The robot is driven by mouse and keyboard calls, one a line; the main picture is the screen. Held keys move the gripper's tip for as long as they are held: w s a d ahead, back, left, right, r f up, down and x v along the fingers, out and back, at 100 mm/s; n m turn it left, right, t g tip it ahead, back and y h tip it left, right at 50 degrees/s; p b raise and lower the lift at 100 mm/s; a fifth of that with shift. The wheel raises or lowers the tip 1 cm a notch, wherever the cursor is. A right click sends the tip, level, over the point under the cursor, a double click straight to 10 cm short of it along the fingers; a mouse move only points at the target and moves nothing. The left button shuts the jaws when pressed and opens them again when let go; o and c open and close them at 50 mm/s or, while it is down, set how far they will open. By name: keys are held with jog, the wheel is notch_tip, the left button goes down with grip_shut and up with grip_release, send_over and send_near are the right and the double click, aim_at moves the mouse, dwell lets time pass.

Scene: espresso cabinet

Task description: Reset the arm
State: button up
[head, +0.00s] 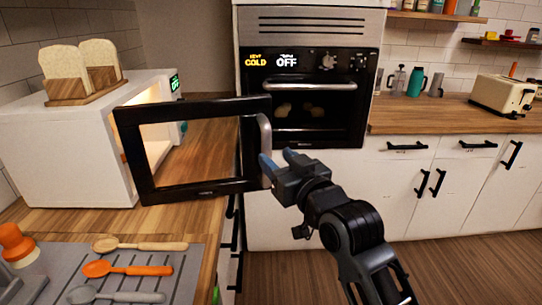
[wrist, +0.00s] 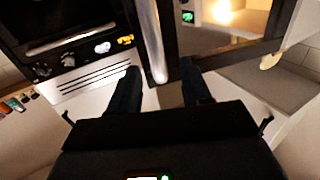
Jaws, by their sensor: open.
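My gripper (head: 279,160) is at the open door (head: 158,187) of the white microwave (head: 70,140), beside the door's lower right corner. Its two dark fingers are apart, with nothing clasped. In the wrist view, the handle (wrist: 152,42) appears in line with the gap between the fingers of my gripper (wrist: 160,84). Whether a finger touches it I cannot tell. The microwave's lit inside shows behind the door, and its display reads OFF.
A toast rack (head: 82,88) with bread stands on the microwave. Wooden, orange and grey spoons lie on a grey mat (head: 190,262) at the front left. A built-in oven (head: 305,20) is behind the door. A toaster (head: 502,95) stands on the right counter. Open floor lies at the lower right.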

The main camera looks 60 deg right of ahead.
jog(key=shift+s+a, duration=0.35)
jog(key=shift+s, duration=0.25)
jog(key=s+a+f+n+y, duration=0.1)
jog(key=s+a+f+y, duration=0.1)
jog(key=s+a+f, duration=0.4)
jog(key=s+a+f+n+y, duration=0.1)
jog(key=s+a+f+y, duration=0.2)
jog(key=a, duration=0.5)
jog(key=s+a+f+n+y, duration=0.1)
jog(key=s+a, duration=0.3)
jog(key=s, duration=0.4)
jog(key=s+a+f+n+y, duration=0.1)
jog(key=s+a+n+y, duration=0.2)
jog(key=s, duration=0.6)
jog(key=shift+a+f+g, duration=0.4)
jog(key=shift+a, duration=0.05)
